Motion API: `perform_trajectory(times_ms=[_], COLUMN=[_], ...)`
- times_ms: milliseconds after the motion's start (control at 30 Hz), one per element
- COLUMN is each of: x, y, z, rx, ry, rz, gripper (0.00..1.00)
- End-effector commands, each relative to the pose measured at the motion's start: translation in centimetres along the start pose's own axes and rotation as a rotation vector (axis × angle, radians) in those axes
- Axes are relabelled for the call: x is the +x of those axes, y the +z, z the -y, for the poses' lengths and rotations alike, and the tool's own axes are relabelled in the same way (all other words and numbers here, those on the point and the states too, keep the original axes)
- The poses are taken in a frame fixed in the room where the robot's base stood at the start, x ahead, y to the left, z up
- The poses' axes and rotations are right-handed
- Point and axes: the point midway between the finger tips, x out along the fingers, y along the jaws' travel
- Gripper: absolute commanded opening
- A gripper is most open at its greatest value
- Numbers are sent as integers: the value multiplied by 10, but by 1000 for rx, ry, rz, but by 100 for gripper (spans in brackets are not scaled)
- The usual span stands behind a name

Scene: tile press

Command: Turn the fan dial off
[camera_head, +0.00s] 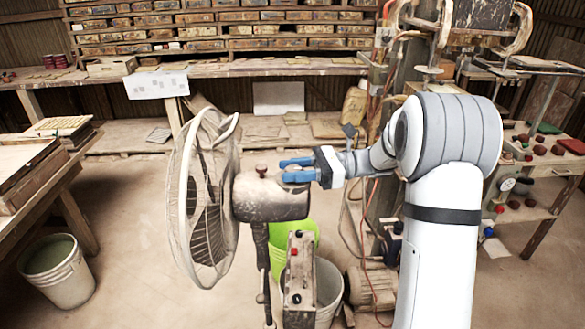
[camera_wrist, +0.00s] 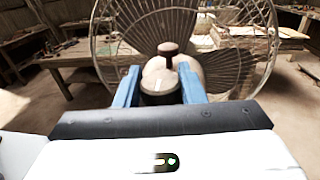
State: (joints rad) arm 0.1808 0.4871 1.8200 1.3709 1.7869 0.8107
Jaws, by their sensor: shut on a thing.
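The fan (camera_head: 205,200) stands in the middle of the head view, with its wire cage on the left and a grimy motor housing (camera_head: 268,198) on the right. A dark red knob (camera_head: 261,170) stands on top of the housing; it also shows in the wrist view (camera_wrist: 168,49). My gripper (camera_head: 297,170) reaches from the right to the housing's rear end. In the wrist view its blue fingers (camera_wrist: 159,88) sit on both sides of a round part with a small white mark, which looks like the dial (camera_wrist: 159,97). They are shut on it. The contact faces are partly hidden.
A control box (camera_head: 299,270) with a red button stands below the housing, before a green bucket (camera_head: 305,235). A white bucket (camera_head: 58,272) stands at left. A workbench (camera_head: 40,170) is at left, shelves behind.

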Motion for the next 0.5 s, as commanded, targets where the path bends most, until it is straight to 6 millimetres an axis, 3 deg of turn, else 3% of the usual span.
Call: perform_trajectory(times_ms=[267,300,500], x=[0,0,0], y=[0,0,0], z=[0,0,0], rx=[-1,-1,-1], ry=[2,2,2], rz=[0,1,1], gripper=[13,37,53])
